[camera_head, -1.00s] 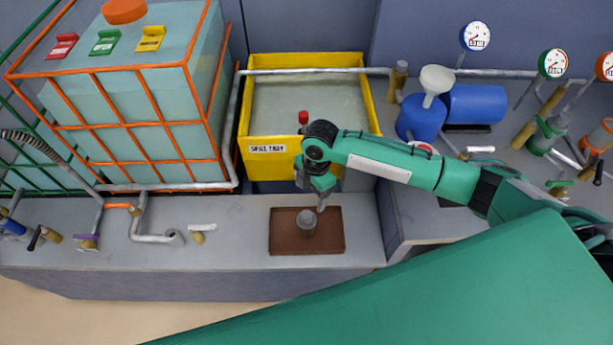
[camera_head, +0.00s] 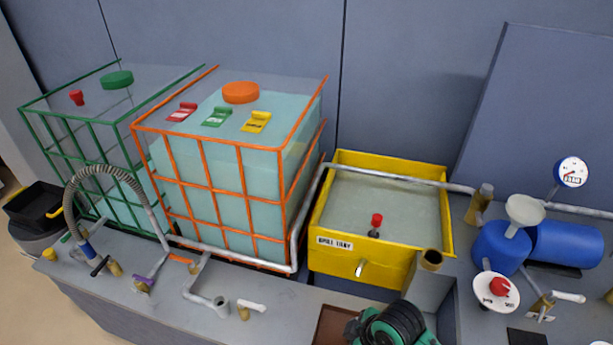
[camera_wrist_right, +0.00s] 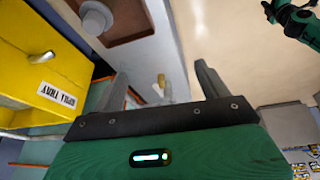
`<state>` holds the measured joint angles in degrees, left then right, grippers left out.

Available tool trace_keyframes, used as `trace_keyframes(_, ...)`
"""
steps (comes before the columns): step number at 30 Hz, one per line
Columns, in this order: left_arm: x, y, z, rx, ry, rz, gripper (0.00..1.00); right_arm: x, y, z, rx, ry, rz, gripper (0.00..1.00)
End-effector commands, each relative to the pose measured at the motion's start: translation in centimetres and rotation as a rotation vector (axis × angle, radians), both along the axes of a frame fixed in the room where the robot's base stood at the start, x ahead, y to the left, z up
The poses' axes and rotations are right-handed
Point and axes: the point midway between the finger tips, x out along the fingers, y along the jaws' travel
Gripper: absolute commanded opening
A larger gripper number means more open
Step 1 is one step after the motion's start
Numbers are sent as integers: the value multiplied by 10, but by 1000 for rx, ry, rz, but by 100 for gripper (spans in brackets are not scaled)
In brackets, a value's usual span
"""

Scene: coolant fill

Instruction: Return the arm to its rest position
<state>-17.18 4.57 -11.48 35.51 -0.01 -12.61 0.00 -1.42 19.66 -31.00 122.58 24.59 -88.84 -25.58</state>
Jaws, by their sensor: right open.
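My right arm (camera_head: 392,326) shows in the head view only as a green and black joint at the bottom edge. Its gripper is out of that view. In the right wrist view the right gripper (camera_wrist_right: 164,86) has its two grey fingers apart, with nothing held between them. Beyond the fingers are the grey counter and a small blurred fitting. A grey cup-like piece (camera_wrist_right: 97,17) stands on the brown mat (camera_wrist_right: 138,24) at the top left. In the head view the mat (camera_head: 330,326) is partly cut off and covered by my arm. My left gripper is not visible.
A yellow spill tray (camera_head: 336,262) with a red-topped part stands behind the mat. An orange-caged tank (camera_head: 240,203) and a green-caged tank (camera_head: 110,165) are to the left. A blue drum (camera_head: 498,247) with a funnel and a red knob (camera_head: 500,287) are to the right.

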Motion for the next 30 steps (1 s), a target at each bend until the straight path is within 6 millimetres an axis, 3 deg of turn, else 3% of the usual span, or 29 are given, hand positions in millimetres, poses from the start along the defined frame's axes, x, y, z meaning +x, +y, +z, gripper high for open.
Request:
trace_keyframes(9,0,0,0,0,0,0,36,-56,-59,10,31,50,-529,77)
trace_keyframes(23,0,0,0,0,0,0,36,-118,-136,20,-43,76,-980,77)
trace_keyframes(30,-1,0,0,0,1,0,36,-101,-133,-38,-54,93,-975,77)
